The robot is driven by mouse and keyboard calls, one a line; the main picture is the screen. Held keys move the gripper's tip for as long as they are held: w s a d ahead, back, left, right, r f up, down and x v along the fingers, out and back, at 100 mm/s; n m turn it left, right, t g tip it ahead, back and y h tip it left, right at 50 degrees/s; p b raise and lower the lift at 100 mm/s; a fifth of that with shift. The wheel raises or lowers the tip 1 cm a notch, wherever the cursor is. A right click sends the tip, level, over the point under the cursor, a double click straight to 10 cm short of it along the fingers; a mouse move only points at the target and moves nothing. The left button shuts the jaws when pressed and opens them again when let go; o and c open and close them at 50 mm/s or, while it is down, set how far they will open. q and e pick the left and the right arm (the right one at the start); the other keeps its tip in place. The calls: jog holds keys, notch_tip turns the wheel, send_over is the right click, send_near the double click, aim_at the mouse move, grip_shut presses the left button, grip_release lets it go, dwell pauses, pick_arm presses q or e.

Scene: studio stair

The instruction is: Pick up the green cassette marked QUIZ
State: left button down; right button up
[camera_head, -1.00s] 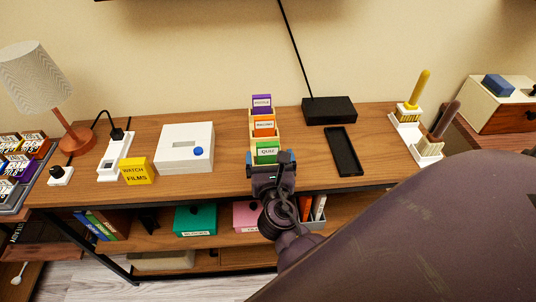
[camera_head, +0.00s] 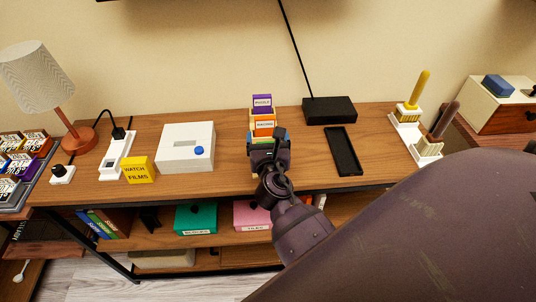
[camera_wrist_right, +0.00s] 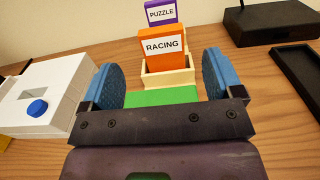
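The green cassette (camera_wrist_right: 162,97) shows in the right wrist view as a plain green top edge low between my right fingers. Its QUIZ label is hidden there, and my gripper covers most of the cassette in the head view. My right gripper (camera_wrist_right: 160,80) is open, with one blue-padded finger on each side of the cassette; I cannot tell if the pads touch it. The gripper also shows in the head view (camera_head: 269,137), at the front of the wooden rack (camera_wrist_right: 168,78). My left gripper is not in view.
Behind the green cassette stand the orange RACING cassette (camera_wrist_right: 163,48) and the purple PUZZLE cassette (camera_wrist_right: 161,12). A white box with a blue button (camera_head: 186,148) is to the left. A black tray (camera_head: 343,151) and a black box (camera_head: 329,110) are to the right.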

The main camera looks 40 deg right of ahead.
jog(key=c, duration=0.8)
